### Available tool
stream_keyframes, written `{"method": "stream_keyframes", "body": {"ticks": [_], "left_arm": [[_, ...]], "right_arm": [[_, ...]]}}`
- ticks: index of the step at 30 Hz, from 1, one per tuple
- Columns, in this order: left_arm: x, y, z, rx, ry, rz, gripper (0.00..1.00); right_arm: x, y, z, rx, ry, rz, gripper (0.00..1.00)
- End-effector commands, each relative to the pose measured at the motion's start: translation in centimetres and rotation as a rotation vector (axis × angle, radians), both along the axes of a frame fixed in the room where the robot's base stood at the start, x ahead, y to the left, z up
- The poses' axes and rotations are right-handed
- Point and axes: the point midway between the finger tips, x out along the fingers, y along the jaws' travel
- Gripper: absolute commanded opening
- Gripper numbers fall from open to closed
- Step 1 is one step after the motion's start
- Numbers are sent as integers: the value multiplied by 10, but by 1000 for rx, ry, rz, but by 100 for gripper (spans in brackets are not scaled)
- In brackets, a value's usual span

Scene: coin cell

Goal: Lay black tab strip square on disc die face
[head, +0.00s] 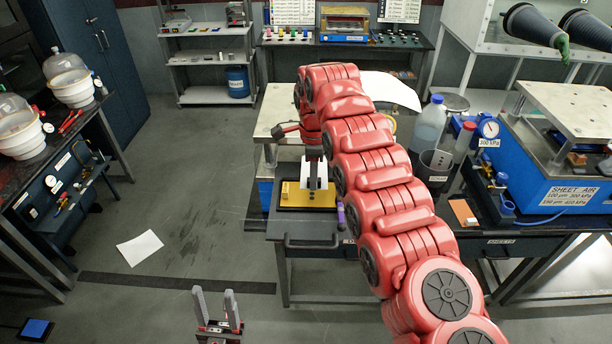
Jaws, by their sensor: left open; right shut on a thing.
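My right gripper (314,186) points straight down at the yellow-gold die block (291,196) on the bench, its pale fingers close together over the middle of the block. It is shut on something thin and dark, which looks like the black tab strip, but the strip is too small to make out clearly. The fingers hide the die face, so I cannot tell whether the strip touches it or lies square. My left gripper (215,298) is open and empty, fingers up, low in the view and well away from the bench.
The block sits on a dark base at the bench (263,137) edge. A purple-tipped tool (341,214) lies close to its right. A bottle (429,124), a dark cup (433,165) and a gauge (488,129) stand further right. A white sheet (140,248) lies on the open floor.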

Motion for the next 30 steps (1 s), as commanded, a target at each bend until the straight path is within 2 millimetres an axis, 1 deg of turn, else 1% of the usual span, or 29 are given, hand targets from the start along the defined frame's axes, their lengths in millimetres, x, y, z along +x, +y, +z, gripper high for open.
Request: {"method": "stream_keyframes", "body": {"ticks": [7,11,17,30], "left_arm": [[0,0,1,0,0,0,50],[0,0,-7,0,0,0,50],[0,0,-26,0,0,0,50],[0,0,-75,0,0,0,50]], "right_arm": [[0,2,0,1,0,2,0],[0,2,-8,1,0,1,0],[0,2,-26,0,0,1,0],[0,2,-74,0,0,1,0]]}}
